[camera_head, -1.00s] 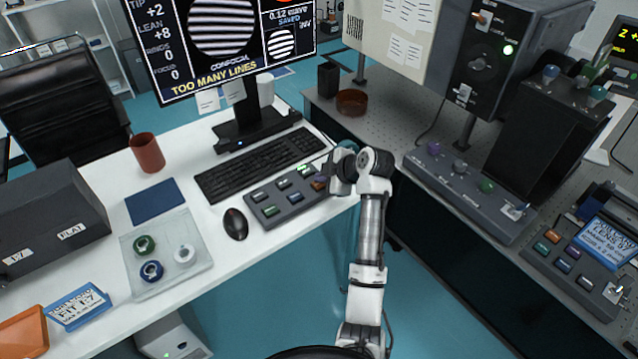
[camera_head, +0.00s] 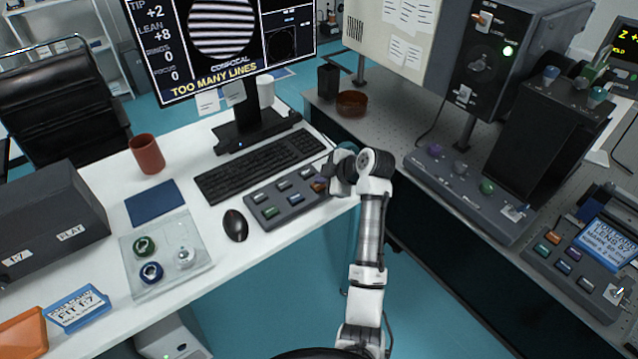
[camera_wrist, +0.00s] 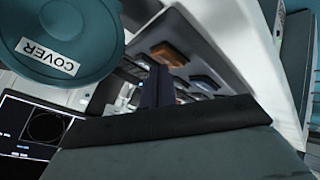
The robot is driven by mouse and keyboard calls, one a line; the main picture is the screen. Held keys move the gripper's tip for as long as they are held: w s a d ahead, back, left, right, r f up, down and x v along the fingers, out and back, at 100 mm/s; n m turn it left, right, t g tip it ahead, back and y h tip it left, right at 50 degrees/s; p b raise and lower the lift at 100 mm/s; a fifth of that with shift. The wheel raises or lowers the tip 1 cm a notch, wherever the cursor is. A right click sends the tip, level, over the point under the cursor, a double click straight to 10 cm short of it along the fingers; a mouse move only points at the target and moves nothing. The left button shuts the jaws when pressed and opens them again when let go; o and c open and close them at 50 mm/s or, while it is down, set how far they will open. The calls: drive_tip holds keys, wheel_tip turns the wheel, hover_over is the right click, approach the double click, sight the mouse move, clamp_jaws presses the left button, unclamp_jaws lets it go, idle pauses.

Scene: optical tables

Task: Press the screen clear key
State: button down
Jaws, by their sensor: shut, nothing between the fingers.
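The dark key panel (camera_head: 292,203) lies on the white desk in front of the keyboard, with several coloured keys. Their labels are too small to read, so I cannot tell which is the screen clear key. The wrist view shows my dark fingers (camera_wrist: 153,88) among the keys, near an orange-brown key (camera_wrist: 204,82); contact is hidden. The monitor (camera_head: 225,45) reads "TOO MANY LINES", with striped fringes at left and a dark, empty circle in the right panel.
A teal disc marked COVER (camera_wrist: 65,40) is close to my wrist. The keyboard (camera_head: 262,165) lies behind the panel and the mouse (camera_head: 236,225) to its left. An optical bench (camera_head: 400,130) stands to the right.

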sight(322, 186)
drive_tip(key=shift+r, duration=0.5)
drive_tip(key=shift+r+p, duration=1.6)
drive_tip(key=shift+r, duration=0.9)
